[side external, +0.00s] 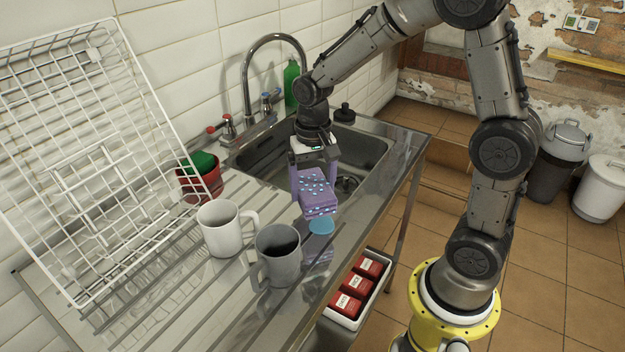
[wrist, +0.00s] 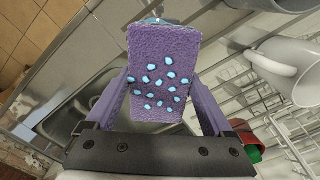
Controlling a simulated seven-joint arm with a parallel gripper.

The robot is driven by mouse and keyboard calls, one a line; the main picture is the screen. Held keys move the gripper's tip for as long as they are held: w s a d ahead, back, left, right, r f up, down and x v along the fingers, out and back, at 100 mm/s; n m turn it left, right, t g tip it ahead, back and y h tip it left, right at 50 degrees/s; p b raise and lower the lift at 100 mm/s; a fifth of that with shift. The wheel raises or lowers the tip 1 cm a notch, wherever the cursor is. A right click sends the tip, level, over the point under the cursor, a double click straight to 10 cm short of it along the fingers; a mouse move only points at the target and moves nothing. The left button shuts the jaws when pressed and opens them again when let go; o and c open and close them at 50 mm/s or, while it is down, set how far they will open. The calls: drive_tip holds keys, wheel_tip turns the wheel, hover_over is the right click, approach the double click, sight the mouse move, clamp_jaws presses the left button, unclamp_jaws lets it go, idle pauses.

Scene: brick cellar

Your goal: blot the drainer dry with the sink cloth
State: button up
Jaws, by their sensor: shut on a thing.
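The sink cloth (side external: 317,195) is a thick purple folded block with pale blue spots. My gripper (side external: 314,176) is shut on it, a finger on each side, pointing down over the drainer's sink end. The cloth also fills the middle of the wrist view (wrist: 163,58). The drainer (side external: 190,300) is a ridged, shiny metal surface left of the sink. A light blue wet patch (side external: 321,226) lies on it just below the cloth. The cloth appears slightly above the surface; I cannot tell whether its lower edge touches.
A white mug (side external: 222,236) and a grey mug (side external: 278,268) with dark contents stand close left of the cloth. A white wire rack (side external: 90,160) leans on the wall. A red pot (side external: 200,184) holds something green. The sink basin (side external: 364,150) and tap (side external: 247,85) lie behind.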

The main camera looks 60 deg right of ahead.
sight(335, 227)
drive_tip(key=shift+f, duration=2.65)
drive_tip(key=shift+s+f, duration=0.15)
drive_tip(key=shift+s, duration=2.8)
drive_tip(key=shift+w, duration=3.05)
drive_tip(key=shift+s+r, duration=0.1)
drive_tip(key=shift+r, duration=4)
